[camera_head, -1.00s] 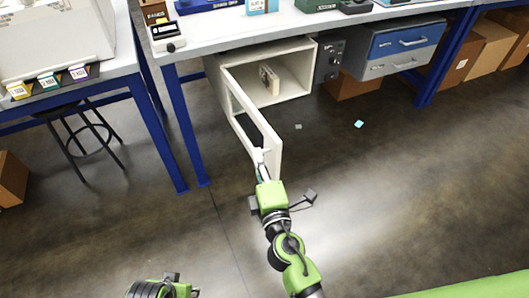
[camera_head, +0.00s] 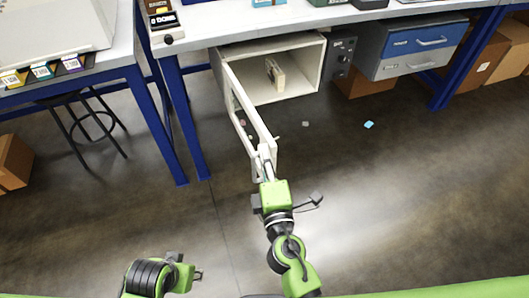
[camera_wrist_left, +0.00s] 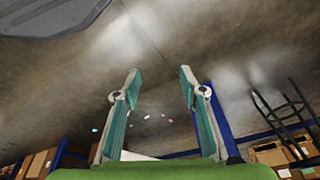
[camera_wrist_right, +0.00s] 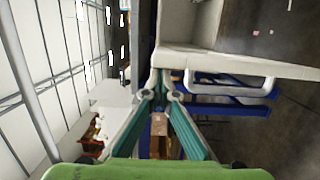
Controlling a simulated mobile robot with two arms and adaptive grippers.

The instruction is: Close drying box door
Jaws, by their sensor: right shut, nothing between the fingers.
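The drying box (camera_head: 305,62) is a white open-fronted box under the workbench, with a small pale item (camera_head: 275,73) inside. Its white-framed door (camera_head: 237,100) stands wide open, swung out toward me from the box's left side. My right gripper (camera_head: 265,155) is shut and empty at the door's free end; I cannot tell if it touches. In the right wrist view the fingertips (camera_wrist_right: 160,78) are close together beside the door's white edge and its bar handle (camera_wrist_right: 228,88). My left gripper shows open and empty in the left wrist view (camera_wrist_left: 159,75), over the floor.
A control panel (camera_head: 340,55) and a grey cabinet with a blue drawer (camera_head: 412,45) stand right of the box. Blue table legs (camera_head: 188,118) and a dark stool (camera_head: 88,125) are to the left. The floor right of the door is clear except for small scraps.

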